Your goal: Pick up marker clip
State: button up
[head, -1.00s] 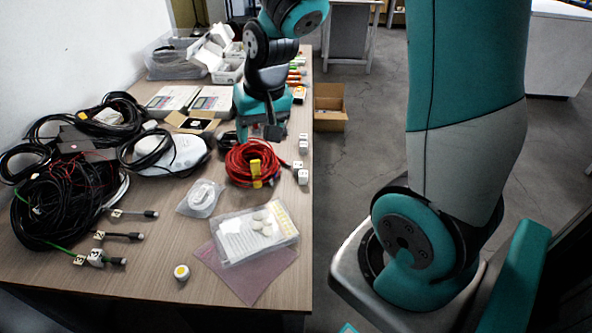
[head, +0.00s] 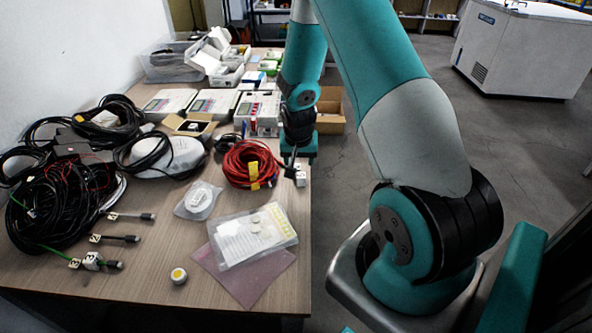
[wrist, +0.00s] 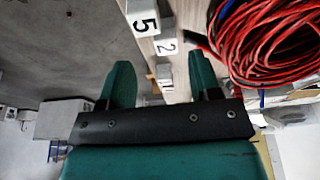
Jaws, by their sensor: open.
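White numbered marker clips sit along the table's right edge. In the head view a white clip (head: 301,179) shows just below my gripper (head: 291,168), which partly covers that area. In the wrist view my gripper (wrist: 161,78) has its two green fingers wide apart with nothing between them. I cannot tell which clip is meant.
A red cable coil (head: 250,164) with a yellow tag lies close to the left of my gripper. The table (head: 150,292) ends just right of the clips, with floor beyond. A cardboard box (head: 329,108) stands past the edge. Black cables (head: 62,200) fill the left side.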

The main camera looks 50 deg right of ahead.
aim_at(296, 166)
jog(key=x, duration=0.5)
jog(key=shift+w+p, duration=0.4)
jog(key=c, duration=1)
